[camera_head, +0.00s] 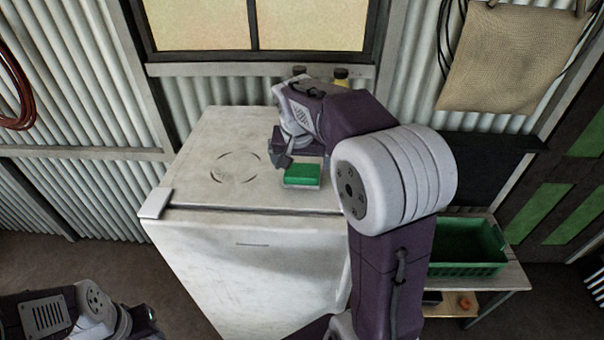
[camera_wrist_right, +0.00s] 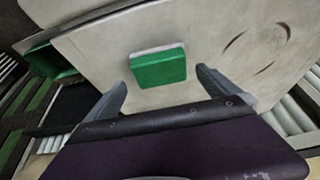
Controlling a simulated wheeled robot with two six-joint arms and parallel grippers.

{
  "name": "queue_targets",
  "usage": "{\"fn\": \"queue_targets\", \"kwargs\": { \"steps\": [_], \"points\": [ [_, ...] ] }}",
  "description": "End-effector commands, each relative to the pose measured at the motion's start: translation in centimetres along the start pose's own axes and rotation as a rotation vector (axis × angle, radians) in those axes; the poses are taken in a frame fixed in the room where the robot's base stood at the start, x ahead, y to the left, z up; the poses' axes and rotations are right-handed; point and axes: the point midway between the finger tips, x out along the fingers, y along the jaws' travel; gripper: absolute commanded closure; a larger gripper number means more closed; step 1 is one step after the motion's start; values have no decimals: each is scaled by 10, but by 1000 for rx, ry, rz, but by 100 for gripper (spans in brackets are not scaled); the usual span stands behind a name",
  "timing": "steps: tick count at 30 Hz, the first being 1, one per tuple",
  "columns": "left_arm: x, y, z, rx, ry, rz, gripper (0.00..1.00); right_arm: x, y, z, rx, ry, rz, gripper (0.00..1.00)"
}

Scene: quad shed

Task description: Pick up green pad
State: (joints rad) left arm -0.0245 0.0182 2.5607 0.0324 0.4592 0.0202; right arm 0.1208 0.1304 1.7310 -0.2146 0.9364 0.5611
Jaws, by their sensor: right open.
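The green pad (camera_head: 302,174) lies on the pale, worn top of a white fridge-like cabinet (camera_head: 215,135), near its front edge. It is a small green block with a whitish layer along one side. In the right wrist view the green pad (camera_wrist_right: 158,72) shows just ahead of the fingers, roughly central in the gap. My right gripper (camera_head: 303,163) is open and empty, reaching down just behind the pad in the head view. Its far finger is hidden there by my arm. Only part of my left arm shows at the lower left, its gripper out of frame.
A green crate (camera_head: 466,270) stands on a low bench at the right. Small jars (camera_head: 341,77) stand on the window ledge behind my arm. Corrugated wall rises behind the cabinet. The cabinet top left of the pad is clear, with a circular mark.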

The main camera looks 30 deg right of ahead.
Motion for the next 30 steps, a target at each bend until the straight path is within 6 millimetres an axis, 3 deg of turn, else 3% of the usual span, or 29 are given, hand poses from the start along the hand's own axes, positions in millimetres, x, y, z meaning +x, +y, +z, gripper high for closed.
{"fn": "queue_targets", "kwargs": {
  "steps": [4,8,12,19,24,25,30],
  "points": [
    [-6,0,-1,0,0,0,64,7,1,0,1,-4,2,0],
    [-20,0,-2,0,1,0,64,30,2,2,0,-8,3,0],
    [-21,0,-2,0,1,0,64,50,1,2,0,-3,1,0],
    [-20,0,-2,0,0,0,64,53,1,2,1,0,0,0],
    [-20,0,-2,0,0,0,64,53,1,2,0,-1,0,47],
    [-20,0,-2,0,0,0,64,53,1,2,1,0,0,53],
    [-20,0,-2,0,0,0,64,53,1,2,1,-1,0,53]
  ]
}}
